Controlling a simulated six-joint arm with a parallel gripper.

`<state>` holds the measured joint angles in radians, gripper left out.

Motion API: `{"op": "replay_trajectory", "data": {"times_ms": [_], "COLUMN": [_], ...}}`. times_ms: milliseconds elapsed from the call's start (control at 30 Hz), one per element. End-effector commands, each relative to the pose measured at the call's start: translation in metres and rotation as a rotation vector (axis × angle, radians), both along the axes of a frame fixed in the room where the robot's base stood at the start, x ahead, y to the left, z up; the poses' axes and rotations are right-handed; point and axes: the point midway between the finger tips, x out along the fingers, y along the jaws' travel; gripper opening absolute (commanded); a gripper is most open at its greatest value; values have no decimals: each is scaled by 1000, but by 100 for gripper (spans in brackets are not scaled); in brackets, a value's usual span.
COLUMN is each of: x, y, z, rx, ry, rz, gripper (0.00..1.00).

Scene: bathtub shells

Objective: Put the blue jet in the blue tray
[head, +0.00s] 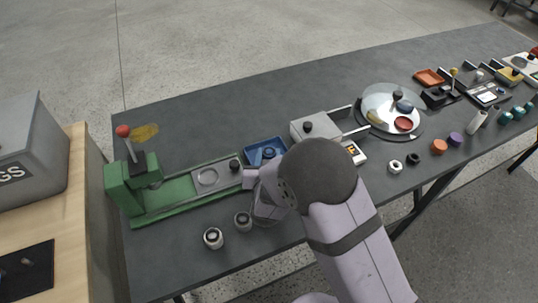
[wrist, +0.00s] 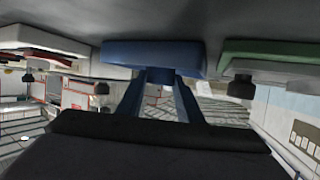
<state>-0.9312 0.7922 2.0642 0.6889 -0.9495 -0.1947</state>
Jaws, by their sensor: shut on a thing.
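The blue tray (head: 252,148) lies on the table between the green fixture and the white box. In the wrist view the blue tray (wrist: 150,54) spans the top middle, seen upside down. A dark blue round piece, which looks like the blue jet (head: 268,153), shows at the tray, beside my gripper. In the wrist view the jet (wrist: 160,75) shows small between the fingertips, at the tray's edge. My gripper (wrist: 159,83) is shut on it. Whether the jet touches the tray floor cannot be told. In the head view my wrist hides the fingertips and the tray's near side.
A green fixture (head: 190,188) with a red-knobbed lever stands to the left. A white box (head: 305,130) with a black knob is close on the right. Two small metal jars (head: 213,238) stand in front. A round silver plate (head: 385,105) lies farther right. The table behind the tray is clear.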

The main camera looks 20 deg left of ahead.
Motion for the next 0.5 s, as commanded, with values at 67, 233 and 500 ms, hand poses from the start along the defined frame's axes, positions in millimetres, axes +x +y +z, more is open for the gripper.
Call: {"op": "replay_trajectory", "data": {"times_ms": [67, 233, 500], "x": [0, 0, 0], "y": [0, 0, 0], "z": [0, -5, -3], "rx": [0, 0, 0], "ry": [-1, 0, 1], "rz": [0, 0, 0], "gripper": [7, 7, 52]}}
